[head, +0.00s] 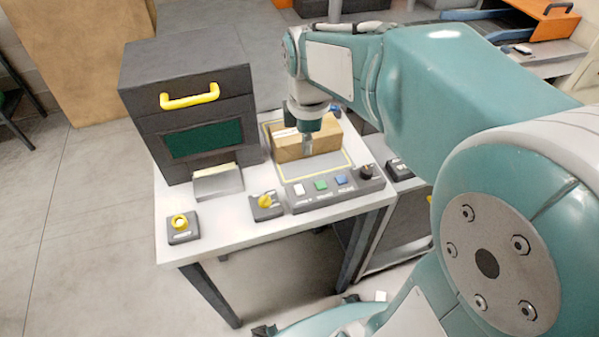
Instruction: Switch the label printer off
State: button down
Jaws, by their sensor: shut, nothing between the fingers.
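A dark boxy machine (150,124) with a yellow handle (190,96), a green window and a pale tray at its lower front stands on the white table. It looks like the label printer. A yellow rotary knob (266,201) on a small dark base sits right of the tray. Another yellow round control (180,222) sits at the table's front left. A dark panel (330,194) carries white, green and blue buttons and a black knob (366,172). Labels are too small to read. My gripper (307,148) is shut and empty, pointing down before a cardboard box, above and behind the panel.
The cardboard box (289,146) stands in a yellow-outlined area behind the panel. A small dark device (398,168) sits on the adjoining surface to the right. The white tabletop (222,214) is bare between the front controls. My arm hides much of the right side.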

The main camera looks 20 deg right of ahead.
aim_at(302, 188)
jog(key=shift+w+f+n+g, duration=0.3)
jog(key=shift+w+f+n, duration=0.25)
jog(key=shift+w+n, duration=0.4)
jog(key=shift+s, duration=0.15)
jog(key=f, duration=1.4)
jog(key=shift+s, duration=0.2)
jog(key=shift+f, duration=0.1)
jog(key=shift+s+f, duration=0.1)
jog(key=shift+w+r, duration=0.25)
jog(key=shift+w, duration=0.55)
